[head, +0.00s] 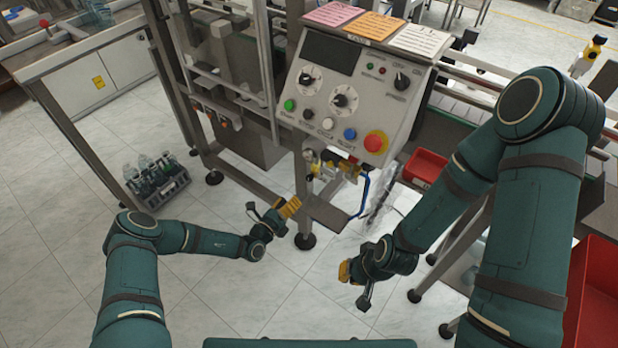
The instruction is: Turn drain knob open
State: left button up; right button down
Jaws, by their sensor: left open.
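A control panel (347,98) with dials and buttons stands at the centre. Below it is a cluster of brass and yellow air fittings (340,163) with a blue hose (362,195). The drain knob cannot be made out singly among these small parts. My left gripper (288,208), with yellow finger pads, is open and empty, below and left of the fittings, apart from them. My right gripper (352,280) hangs lower, near the middle, over the floor. It is seen from above, so its finger gap is unclear; nothing shows in it.
A metal frame leg (302,200) stands close to my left gripper. A red bin (424,167) is right of the fittings, and a larger red bin (597,300) is at the right edge. A bottle crate (157,183) sits on the left floor.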

aim_at(308, 180)
pick_arm(q)
jog(key=b+x, duration=0.2)
jog(key=x, duration=0.8)
jog(key=shift+w+d+b, duration=0.25)
jog(key=shift+b, duration=0.15)
jog(key=shift+w+d, duration=0.35)
jog(key=shift+w, duration=0.25)
grip_shut()
